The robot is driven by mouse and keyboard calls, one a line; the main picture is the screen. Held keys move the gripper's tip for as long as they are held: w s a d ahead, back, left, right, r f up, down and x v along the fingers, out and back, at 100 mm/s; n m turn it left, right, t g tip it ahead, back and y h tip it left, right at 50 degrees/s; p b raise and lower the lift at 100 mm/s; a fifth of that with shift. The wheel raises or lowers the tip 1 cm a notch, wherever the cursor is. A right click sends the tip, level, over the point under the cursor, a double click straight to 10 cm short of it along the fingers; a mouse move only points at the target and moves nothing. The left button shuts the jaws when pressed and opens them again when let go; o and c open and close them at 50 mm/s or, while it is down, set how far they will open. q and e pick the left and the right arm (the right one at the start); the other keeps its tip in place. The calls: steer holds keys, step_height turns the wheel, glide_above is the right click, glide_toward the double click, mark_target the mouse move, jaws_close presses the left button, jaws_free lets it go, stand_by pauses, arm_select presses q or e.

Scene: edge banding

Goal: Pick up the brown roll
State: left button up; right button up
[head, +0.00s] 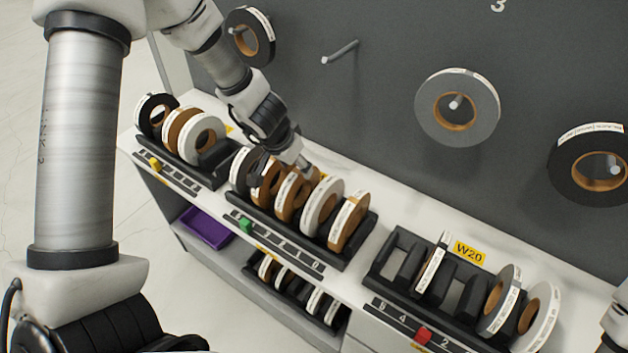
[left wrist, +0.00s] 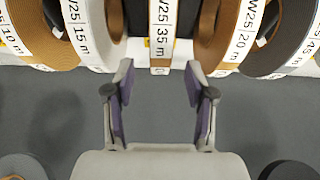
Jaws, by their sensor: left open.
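Several brown rolls show, and the pictures do not say which one is meant. In the middle rack (head: 337,262), one brown roll (head: 286,202) stands upright near my left gripper (head: 303,167). In the left wrist view, a brown roll (left wrist: 160,62) with a 35 m label lies ahead of the gap between the fingers of my left gripper (left wrist: 159,72). The gripper is open and empty, its purple pads apart. Another brown roll (left wrist: 213,45) labelled 20 m is to the right, and a brown roll (left wrist: 38,40) labelled 10 m is at far left. My right gripper is out of view.
A white roll (head: 316,212) and a dark roll (head: 239,171) share the middle rack. A left rack (head: 212,178) and a W20 rack (head: 386,270) flank it. Rolls hang on pegs on the grey panel (head: 370,110) behind. A purple tray (head: 205,228) lies below.

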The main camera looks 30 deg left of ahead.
mark_target(298, 171)
arm_select(q)
steer(key=shift+d+f+b, duration=0.25)
steer(key=shift+f+b, duration=0.05)
steer(key=shift+f, duration=0.35)
steer(key=shift+w+d+f, duration=0.1)
steer(key=shift+d+f, duration=0.05)
steer(key=shift+f, duration=0.1)
steer(key=b+x, duration=0.1)
steer(key=x, duration=0.1)
steer(key=a+b+x, duration=0.1)
steer(key=b+x, duration=0.1)
steer(key=x, duration=0.1)
steer(key=shift+w, duration=0.15)
steer(key=shift+a+r, duration=0.15)
steer(key=shift+r, duration=0.1)
steer(key=shift+d+r, duration=0.1)
steer(key=shift+d, duration=0.1)
steer(key=shift+c, duration=1.4)
steer(key=shift+s+d+r, duration=0.1)
steer(key=shift+s, duration=0.15)
steer(key=c, duration=0.6)
jaws_close()
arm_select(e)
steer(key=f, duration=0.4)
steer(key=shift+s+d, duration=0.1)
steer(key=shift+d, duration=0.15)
